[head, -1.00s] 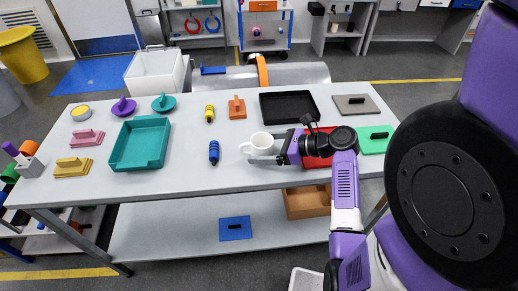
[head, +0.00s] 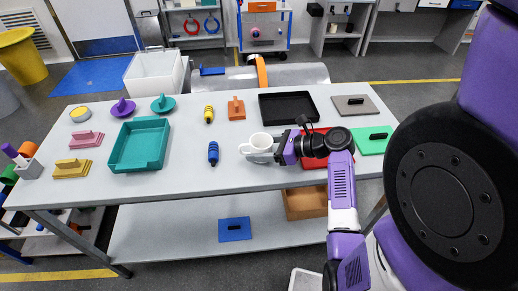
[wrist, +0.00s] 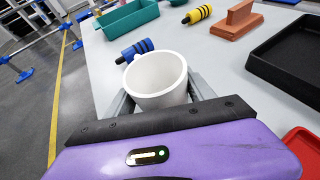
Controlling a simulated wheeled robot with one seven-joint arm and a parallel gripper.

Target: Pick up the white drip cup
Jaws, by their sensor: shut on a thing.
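The white drip cup (head: 259,144) is at the front middle of the grey table in the head view, upright with its handle to the left. In the wrist view the cup (wrist: 157,80) stands between the two grey fingers, its open rim facing the camera. My gripper (wrist: 158,98) is shut on the cup from the right side. In the head view my gripper (head: 276,151) reaches in from the right at the cup's body. The lower part of the cup is hidden by the gripper, and I cannot tell whether its base touches the table.
A blue bottle-like piece (head: 213,153) lies left of the cup. A red tray (head: 314,162) is under my arm at right. A black tray (head: 287,107), an orange handled block (head: 236,108) and a yellow piece (head: 209,114) lie behind. A teal tray (head: 118,158) is at left.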

